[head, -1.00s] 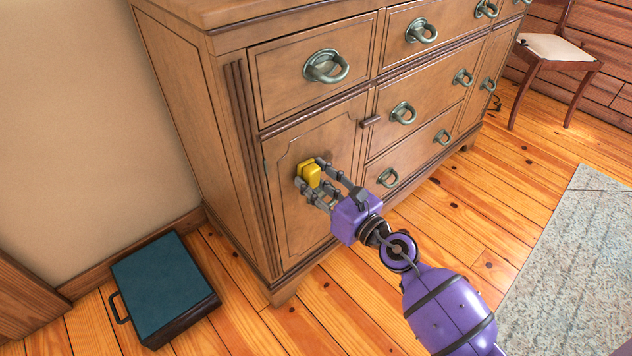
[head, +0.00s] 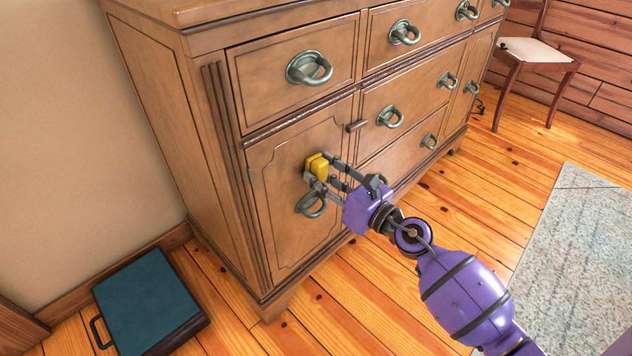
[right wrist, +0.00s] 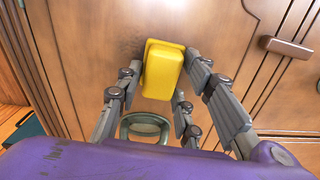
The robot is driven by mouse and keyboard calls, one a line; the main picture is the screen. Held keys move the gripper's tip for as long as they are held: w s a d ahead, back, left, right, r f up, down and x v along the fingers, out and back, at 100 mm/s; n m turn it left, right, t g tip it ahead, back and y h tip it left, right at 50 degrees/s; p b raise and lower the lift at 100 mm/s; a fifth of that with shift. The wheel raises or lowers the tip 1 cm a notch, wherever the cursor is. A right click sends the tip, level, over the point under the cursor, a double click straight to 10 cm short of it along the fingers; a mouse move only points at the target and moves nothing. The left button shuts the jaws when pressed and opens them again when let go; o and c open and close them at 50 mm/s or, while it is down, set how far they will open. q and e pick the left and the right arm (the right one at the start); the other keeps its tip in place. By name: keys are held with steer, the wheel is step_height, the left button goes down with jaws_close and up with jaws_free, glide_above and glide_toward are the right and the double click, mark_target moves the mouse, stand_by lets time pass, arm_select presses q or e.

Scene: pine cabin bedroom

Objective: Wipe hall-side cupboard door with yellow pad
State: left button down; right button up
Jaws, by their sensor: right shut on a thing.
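The hall-side cupboard door (head: 277,172) is the brown panelled door at the near left end of the wooden dresser, and it is shut. My right gripper (head: 317,170) is shut on the yellow pad (head: 316,162) in front of the door's upper middle, above its green ring handle (head: 311,205). In the right wrist view the pad (right wrist: 162,70) sits between the fingers, at or very near the door; contact cannot be told for sure. A darker smudge shows on the door (right wrist: 122,48) beside the pad. My left gripper is not in view.
The dresser has drawers with ring handles (head: 309,68) above and right of the door. A brown latch (head: 357,126) sits at the door's right edge. A teal-topped case (head: 148,303) lies on the floor at left. A chair (head: 538,55) and grey rug (head: 575,255) are at right.

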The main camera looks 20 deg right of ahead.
steer(key=shift+w+d, duration=0.1)
steer(key=shift+d, duration=0.2)
steer(key=d, duration=0.1)
steer(key=w+d+b, duration=0.1)
steer(key=shift+w+d+r, duration=0.1)
steer(key=shift+d+r, duration=0.05)
steer(key=shift+d, duration=0.25)
steer(key=shift+a, duration=0.1)
